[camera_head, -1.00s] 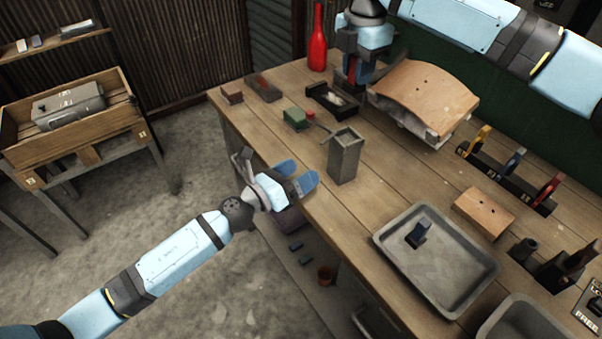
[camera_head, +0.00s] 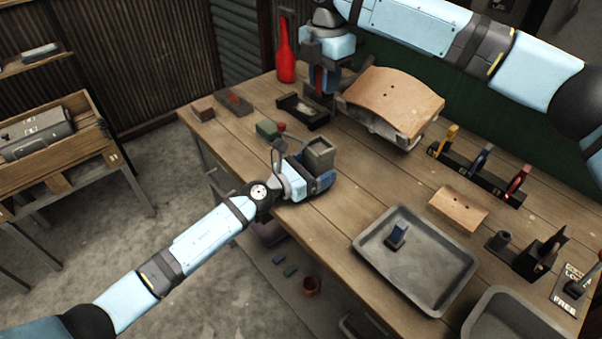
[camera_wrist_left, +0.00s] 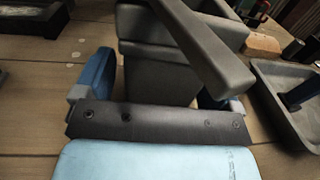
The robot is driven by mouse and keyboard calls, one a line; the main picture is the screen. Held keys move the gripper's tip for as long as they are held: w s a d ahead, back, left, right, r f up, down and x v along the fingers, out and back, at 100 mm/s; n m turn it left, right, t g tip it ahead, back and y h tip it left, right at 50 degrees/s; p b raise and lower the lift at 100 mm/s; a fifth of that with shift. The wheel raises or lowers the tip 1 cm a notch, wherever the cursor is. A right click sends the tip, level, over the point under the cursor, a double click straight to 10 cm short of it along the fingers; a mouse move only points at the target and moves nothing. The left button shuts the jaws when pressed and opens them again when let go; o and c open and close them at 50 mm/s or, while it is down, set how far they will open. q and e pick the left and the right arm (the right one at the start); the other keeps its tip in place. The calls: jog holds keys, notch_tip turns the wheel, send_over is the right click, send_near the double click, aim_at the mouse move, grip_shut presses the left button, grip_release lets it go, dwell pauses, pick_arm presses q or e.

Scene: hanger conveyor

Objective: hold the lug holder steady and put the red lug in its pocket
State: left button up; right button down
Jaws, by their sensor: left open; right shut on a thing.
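The lug holder, a grey upright box with an open top (camera_head: 319,152), stands on the bench near its front edge. My left gripper (camera_head: 307,172) is open and straddles it, one blue finger on each side. In the left wrist view the grey holder (camera_wrist_left: 158,75) fills the space between the fingers; I cannot tell whether they touch it. My right gripper (camera_head: 320,88) is at the back of the bench, pointing down and shut on a small red piece, probably the red lug (camera_head: 320,78), mostly hidden by the fingers.
A green block (camera_head: 266,129) is left of the holder. A curved wooden panel on a stand (camera_head: 395,97) is right of my right gripper. A grey tray (camera_head: 370,258) and a black rack with coloured pieces (camera_head: 475,178) are further right.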

pick_arm(q)
jog(key=shift+w+d, duration=0.3)
jog(key=shift+d, duration=0.05)
jog(key=c, duration=1.2)
pick_arm(e)
jog(key=m, duration=0.1)
send_over(321, 149)
notch_tip(321, 149, down, 9)
jog(key=shift+r, duration=0.1)
jog(key=shift+f, duration=2.2)
